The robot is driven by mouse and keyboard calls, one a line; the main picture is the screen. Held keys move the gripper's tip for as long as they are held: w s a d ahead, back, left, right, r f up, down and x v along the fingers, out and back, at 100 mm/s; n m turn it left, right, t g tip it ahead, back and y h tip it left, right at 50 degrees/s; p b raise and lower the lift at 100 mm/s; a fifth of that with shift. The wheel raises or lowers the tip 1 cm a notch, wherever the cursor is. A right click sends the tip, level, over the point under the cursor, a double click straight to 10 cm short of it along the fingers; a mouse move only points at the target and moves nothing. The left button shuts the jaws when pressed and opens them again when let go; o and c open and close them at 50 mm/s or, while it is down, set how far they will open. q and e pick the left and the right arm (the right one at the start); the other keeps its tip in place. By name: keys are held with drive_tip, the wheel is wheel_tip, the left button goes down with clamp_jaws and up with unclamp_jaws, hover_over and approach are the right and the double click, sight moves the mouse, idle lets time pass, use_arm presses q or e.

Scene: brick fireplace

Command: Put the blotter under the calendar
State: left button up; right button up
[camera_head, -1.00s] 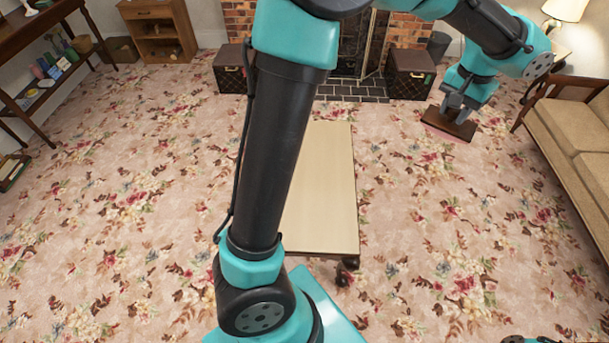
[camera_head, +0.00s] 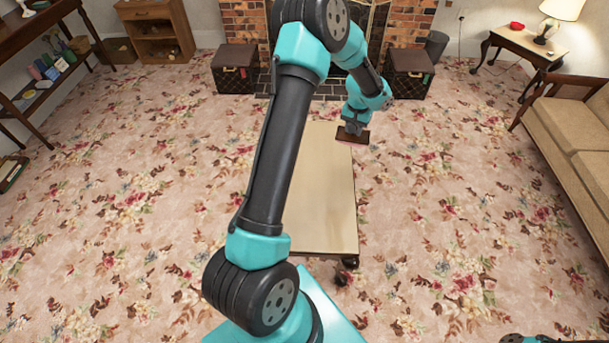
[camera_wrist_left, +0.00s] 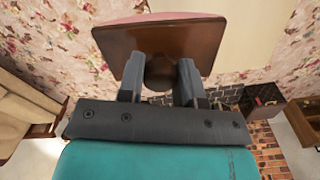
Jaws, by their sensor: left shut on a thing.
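The blotter (camera_head: 352,136) is a brown wooden block with a pinkish underside, held up near the far right edge of the pale board. My left gripper (camera_head: 354,122) is shut on it from above. In the left wrist view the blotter (camera_wrist_left: 185,42) shows large, with its round dark knob between the two fingers of the gripper (camera_wrist_left: 160,78). I cannot make out a calendar in either view. My right gripper is not in view.
A long pale board on wheels (camera_head: 330,190) stands in the middle, its visible top bare and partly hidden by my left arm. Two dark trunks (camera_head: 236,72) (camera_head: 409,75) flank the fireplace. A sofa (camera_head: 575,130) and a lamp table (camera_head: 500,40) are at right.

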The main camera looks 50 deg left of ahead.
use_arm(q)
drive_tip(key=s+a+f, duration=0.4)
drive_tip(key=s+f, duration=0.5)
drive_tip(key=f, duration=0.5)
drive_tip(key=s+d+f+n, duration=0.2)
drive_tip(key=s+d+f, duration=0.1)
drive_tip(key=s+f, duration=0.7)
drive_tip(key=shift+s+f, duration=0.25)
drive_tip(key=shift+s, duration=0.9)
drive_tip(key=shift+w+a+f, duration=0.25)
drive_tip(key=shift+w+a, duration=1.3)
drive_tip(key=shift+a, duration=0.5)
drive_tip(key=shift+w+a+f, duration=0.2)
drive_tip(key=shift+w+a, duration=1.4)
drive_tip(key=shift+a, duration=0.5)
drive_tip(key=shift+w+a+f, duration=0.25)
drive_tip(key=shift+w+a, duration=1.3)
drive_tip(key=shift+a, duration=0.5)
drive_tip(key=shift+w+a, duration=0.1)
drive_tip(key=shift+f, duration=1.8)
